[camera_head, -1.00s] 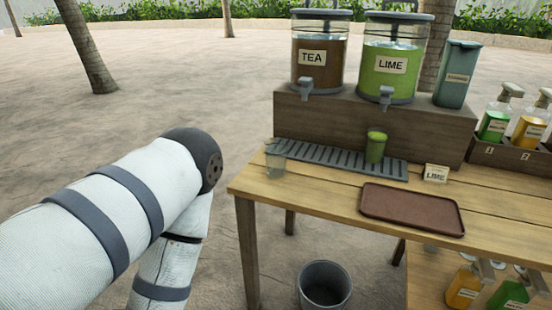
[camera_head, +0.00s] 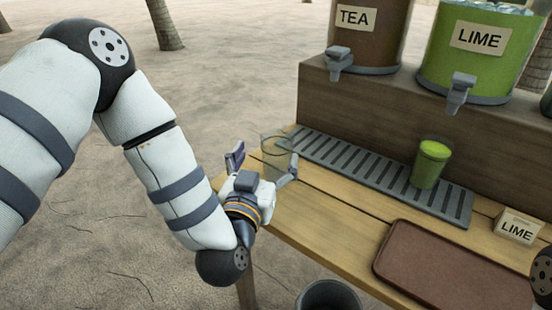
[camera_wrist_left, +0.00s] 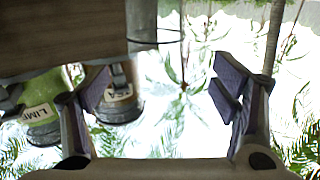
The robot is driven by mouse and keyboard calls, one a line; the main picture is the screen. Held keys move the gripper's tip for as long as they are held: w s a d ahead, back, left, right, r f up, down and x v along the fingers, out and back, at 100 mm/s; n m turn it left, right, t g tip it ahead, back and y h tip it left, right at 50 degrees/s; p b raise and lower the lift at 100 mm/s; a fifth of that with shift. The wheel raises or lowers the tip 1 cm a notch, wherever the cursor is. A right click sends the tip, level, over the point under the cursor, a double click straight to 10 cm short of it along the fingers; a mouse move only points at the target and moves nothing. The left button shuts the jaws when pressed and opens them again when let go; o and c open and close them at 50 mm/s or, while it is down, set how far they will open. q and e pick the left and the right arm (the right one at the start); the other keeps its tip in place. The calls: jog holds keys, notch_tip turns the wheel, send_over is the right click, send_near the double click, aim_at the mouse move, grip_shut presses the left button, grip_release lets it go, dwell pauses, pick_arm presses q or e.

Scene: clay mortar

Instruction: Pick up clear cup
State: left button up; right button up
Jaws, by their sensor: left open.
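The clear cup (camera_head: 275,150) stands at the left end of the wooden table, beside the end of the grey drip tray. My left gripper (camera_head: 264,166) is open at the cup, with one finger on its left and the other at its right side. The gripper partly hides the cup's lower part, and I cannot tell whether the fingers touch it. In the left wrist view the two fingers of the gripper (camera_wrist_left: 161,88) are wide apart, and the cup cannot be made out clearly between them. My right gripper is not in view.
A green-filled cup (camera_head: 431,164) stands on the drip tray (camera_head: 330,155). Tea (camera_head: 368,35) and lime (camera_head: 478,55) dispensers stand on the wooden riser (camera_head: 380,110) behind. A brown tray (camera_head: 450,270) and a LIME sign (camera_head: 518,227) are right. A bucket (camera_head: 328,293) is below.

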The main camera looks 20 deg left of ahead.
aim_at(280, 132)
pick_arm(q)
jog(key=w, duration=0.8)
jog(key=shift+a+f+b, duration=0.1)
jog(key=shift+f+b, duration=0.2)
jog(key=shift+s, duration=0.1)
jog(key=c, duration=1.2)
